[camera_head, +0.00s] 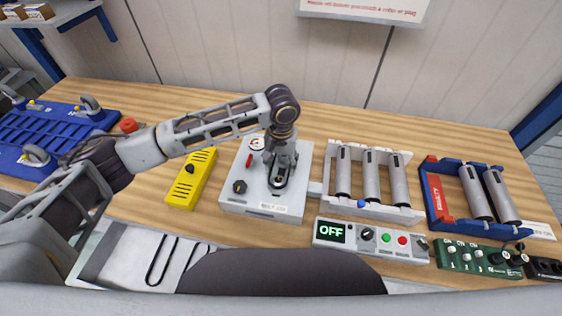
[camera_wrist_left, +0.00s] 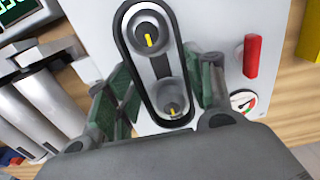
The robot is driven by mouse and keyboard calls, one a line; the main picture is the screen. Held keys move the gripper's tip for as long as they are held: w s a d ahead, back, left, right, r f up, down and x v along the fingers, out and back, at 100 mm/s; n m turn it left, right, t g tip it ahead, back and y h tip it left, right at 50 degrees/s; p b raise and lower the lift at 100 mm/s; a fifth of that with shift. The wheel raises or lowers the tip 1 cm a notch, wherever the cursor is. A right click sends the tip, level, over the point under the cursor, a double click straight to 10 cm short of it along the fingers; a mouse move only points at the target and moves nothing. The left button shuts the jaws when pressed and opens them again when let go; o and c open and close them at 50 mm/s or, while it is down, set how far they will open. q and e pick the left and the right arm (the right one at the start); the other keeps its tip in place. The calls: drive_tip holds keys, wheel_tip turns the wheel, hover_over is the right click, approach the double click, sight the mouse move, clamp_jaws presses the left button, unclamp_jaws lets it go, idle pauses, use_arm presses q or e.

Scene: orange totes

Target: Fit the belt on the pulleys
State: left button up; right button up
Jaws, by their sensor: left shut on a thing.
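A black belt (camera_wrist_left: 135,68) runs as a long loop around two pulleys, one nearer the top (camera_wrist_left: 148,32) and one nearer my fingers (camera_wrist_left: 172,100) in the left wrist view. Both pulleys have a yellow mark on the hub. My left gripper (camera_wrist_left: 168,88) has its green-padded fingers on both long sides of the belt, near the lower pulley. In the head view my left gripper (camera_head: 281,160) points down over the light grey pulley unit (camera_head: 245,207). How deep the belt sits in the grooves cannot be told. My right gripper is not in view.
Spare black belts (camera_head: 155,262) lie in a grey tray (camera_head: 105,250) at front left. A yellow box (camera_head: 190,180) stands left of the unit. A roller rack (camera_head: 372,207), a blue roller holder (camera_head: 440,215) and a control box reading OFF (camera_head: 345,236) stand to the right.

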use_arm(q)
drive_tip(key=shift+f+p, duration=0.35)
drive_tip(key=shift+f, duration=0.7)
idle(1.0)
drive_tip(key=o, duration=1)
drive_tip(key=shift+o, duration=0.2)
drive_tip(key=shift+r+p, duration=1.2)
drive_tip(key=shift+p, duration=0.3)
drive_tip(key=shift+r+p, duration=1.2)
drive_tip(key=shift+r, duration=1.1)
drive_tip(key=shift+s+d, duration=0.1)
